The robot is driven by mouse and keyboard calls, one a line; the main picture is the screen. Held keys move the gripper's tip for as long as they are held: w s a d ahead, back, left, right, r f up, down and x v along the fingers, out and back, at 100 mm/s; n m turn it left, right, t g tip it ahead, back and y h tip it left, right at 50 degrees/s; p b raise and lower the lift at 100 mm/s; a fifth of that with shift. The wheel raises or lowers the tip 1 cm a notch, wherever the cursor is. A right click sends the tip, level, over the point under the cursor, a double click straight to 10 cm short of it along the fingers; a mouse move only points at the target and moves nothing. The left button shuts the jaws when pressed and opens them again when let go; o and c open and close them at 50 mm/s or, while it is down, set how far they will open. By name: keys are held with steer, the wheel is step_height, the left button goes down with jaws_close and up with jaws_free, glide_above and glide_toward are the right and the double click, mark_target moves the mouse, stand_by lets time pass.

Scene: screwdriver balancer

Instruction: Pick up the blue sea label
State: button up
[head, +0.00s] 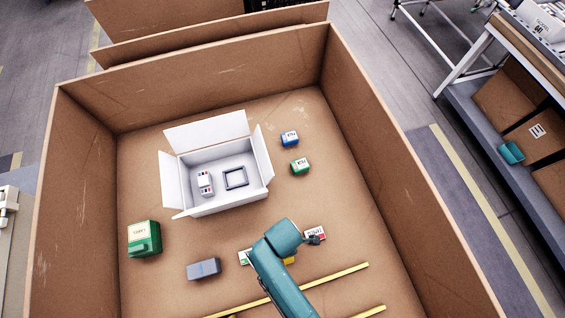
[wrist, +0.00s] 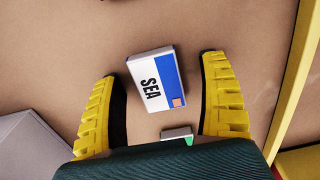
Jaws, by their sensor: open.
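The blue sea label (wrist: 153,79) is a small flat white block with a blue stripe, black "SEA" lettering and a small orange square. It lies slightly tilted on the cardboard floor in the wrist view. My gripper (wrist: 165,90) is open, with one yellow ribbed finger on each side of the label. Gaps show between label and fingers, and nothing is held. In the head view my arm covers most of the gripper, and I cannot make out the sea label there.
A white open box (head: 222,207) stands inside the large cardboard bin (head: 85,115). A blue block (head: 289,139), green block (head: 299,167), larger green box (head: 143,239) and grey block (head: 203,269) lie around it. A small green-edged piece (wrist: 177,133) is close below the label.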

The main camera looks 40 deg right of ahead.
steer(key=shift+w, duration=0.1)
steer(key=c, duration=1)
steer(key=shift+o, duration=0.2)
